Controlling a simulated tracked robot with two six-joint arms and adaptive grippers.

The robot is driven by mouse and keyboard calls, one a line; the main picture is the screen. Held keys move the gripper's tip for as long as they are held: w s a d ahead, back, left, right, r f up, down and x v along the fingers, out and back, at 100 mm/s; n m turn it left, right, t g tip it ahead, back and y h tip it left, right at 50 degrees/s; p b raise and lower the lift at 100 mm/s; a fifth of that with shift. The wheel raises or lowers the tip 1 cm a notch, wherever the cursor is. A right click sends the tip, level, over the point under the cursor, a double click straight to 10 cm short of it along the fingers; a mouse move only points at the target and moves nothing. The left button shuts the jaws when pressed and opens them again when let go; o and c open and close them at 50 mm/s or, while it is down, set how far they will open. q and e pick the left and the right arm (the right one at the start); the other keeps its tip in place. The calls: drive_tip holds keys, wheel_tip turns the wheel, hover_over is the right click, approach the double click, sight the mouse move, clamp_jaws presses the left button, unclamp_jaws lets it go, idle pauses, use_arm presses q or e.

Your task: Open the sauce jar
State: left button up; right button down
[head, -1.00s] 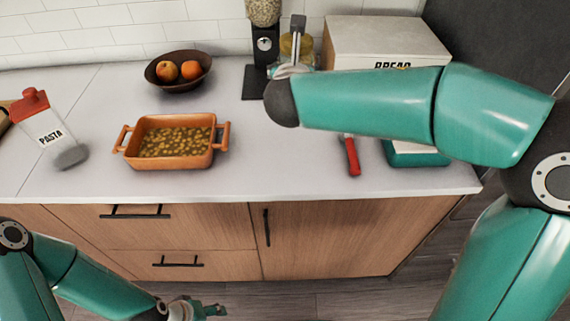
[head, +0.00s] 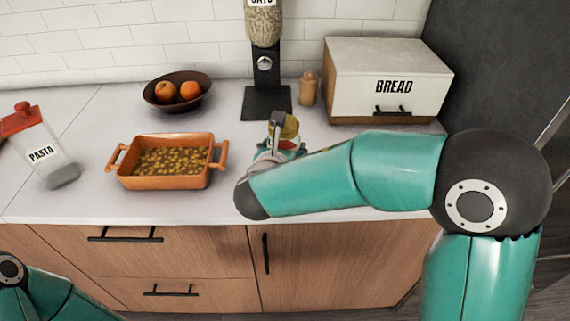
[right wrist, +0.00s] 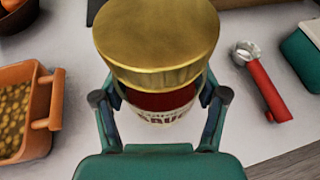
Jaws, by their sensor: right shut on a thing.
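The sauce jar has a wide gold lid (right wrist: 155,40) and a red body with a pale label (right wrist: 165,108), partly readable in the right wrist view. In the head view its gold lid (head: 290,127) shows beyond my right forearm, which hides much of the jar. My right gripper (right wrist: 159,98) is shut on the jar's body below the lid, one finger on each side. The lid sits on the jar. The jar looks held above the counter, but its base is hidden. Only part of my left arm shows at the lower left; its gripper is out of view.
A grain dispenser (head: 266,85) and bread box (head: 385,75) stand behind. A red-handled tool (right wrist: 268,92) lies to the right.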

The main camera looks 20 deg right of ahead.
drive_tip(key=shift+f, duration=2.3)
drive_tip(key=shift+f+b, duration=0.2)
drive_tip(key=shift+b, duration=0.15)
drive_tip(key=shift+c, duration=0.3)
unclamp_jaws()
